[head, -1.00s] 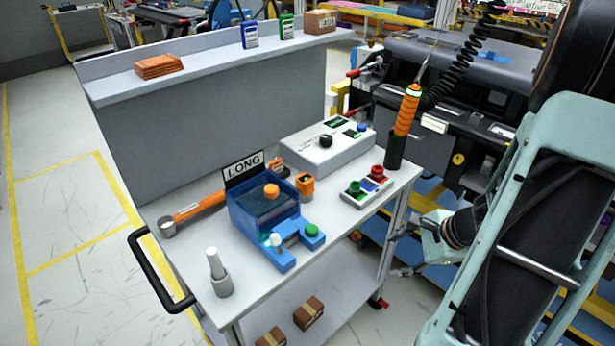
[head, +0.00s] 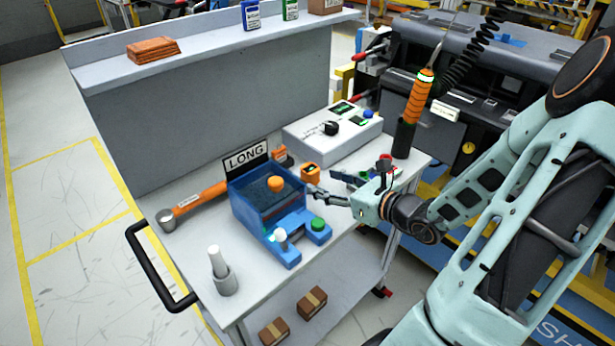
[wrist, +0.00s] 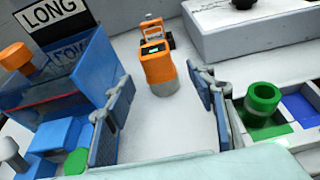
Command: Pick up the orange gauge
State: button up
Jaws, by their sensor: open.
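The orange gauge (head: 310,173), a small upright orange body with a dark display on top, stands on the white cart top just right of the blue box. In the wrist view the gauge (wrist: 158,68) stands near the middle, ahead of and between my two fingers. My gripper (head: 318,194) is open and empty, low over the cart, and comes at the gauge from the right. The fingers do not touch the gauge.
The blue box (head: 248,207) with the LONG sign (head: 246,156) is close on the left. A tray with red, green and blue parts (wrist: 268,115) is close on the right. A grey control box (head: 333,136) stands behind. An orange-handled tool (head: 200,199) lies left.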

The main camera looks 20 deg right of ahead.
aim_at(316, 178)
jog(key=shift+x, duration=3.1)
jog(key=shift+a+r, duration=0.1)
jog(key=c, duration=1.2)
jog(key=shift+r, duration=0.1)
